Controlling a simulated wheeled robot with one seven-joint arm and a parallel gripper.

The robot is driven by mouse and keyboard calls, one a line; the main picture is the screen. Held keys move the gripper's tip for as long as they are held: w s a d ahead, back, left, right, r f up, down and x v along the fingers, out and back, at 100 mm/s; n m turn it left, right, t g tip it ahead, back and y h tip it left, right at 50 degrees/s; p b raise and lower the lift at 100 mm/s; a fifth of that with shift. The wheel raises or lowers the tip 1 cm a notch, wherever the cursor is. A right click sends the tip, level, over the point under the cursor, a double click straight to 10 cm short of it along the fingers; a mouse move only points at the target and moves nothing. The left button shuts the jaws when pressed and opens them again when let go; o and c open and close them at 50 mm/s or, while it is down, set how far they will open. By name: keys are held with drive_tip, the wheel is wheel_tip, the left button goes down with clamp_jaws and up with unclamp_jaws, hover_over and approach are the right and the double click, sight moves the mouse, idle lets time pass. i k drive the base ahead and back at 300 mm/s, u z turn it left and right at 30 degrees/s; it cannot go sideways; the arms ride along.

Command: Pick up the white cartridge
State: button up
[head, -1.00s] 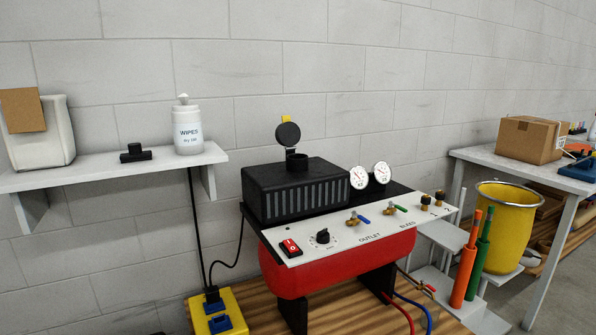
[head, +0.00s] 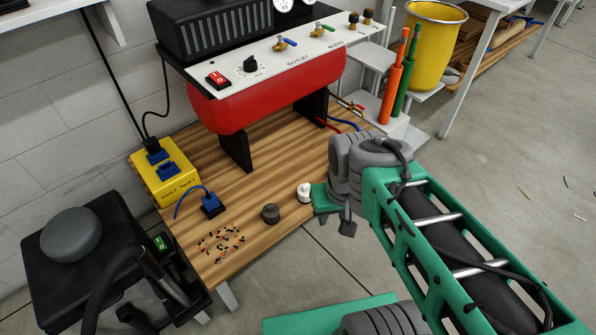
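A small white cylinder, which looks like the white cartridge (head: 304,192), stands on the wooden bench (head: 245,240) near its front edge. My gripper (head: 336,222) is at the end of my green and grey arm, just right of the cartridge in the picture. Part of the gripper is hidden behind the wrist. I cannot tell whether its fingers are apart, or whether it touches the cartridge.
A dark grey cylinder (head: 270,213), a blue plug (head: 209,204) and scattered tiny bits (head: 222,241) lie left of the cartridge. A yellow socket box (head: 165,174) is further left. The red compressor tank (head: 270,95) stands behind. A black machine (head: 85,250) is at left.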

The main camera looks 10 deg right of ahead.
sight(304, 189)
drive_tip(key=z, duration=0.75)
drive_tip(key=i, duration=0.75)
drive_tip(key=u, duration=2.8)
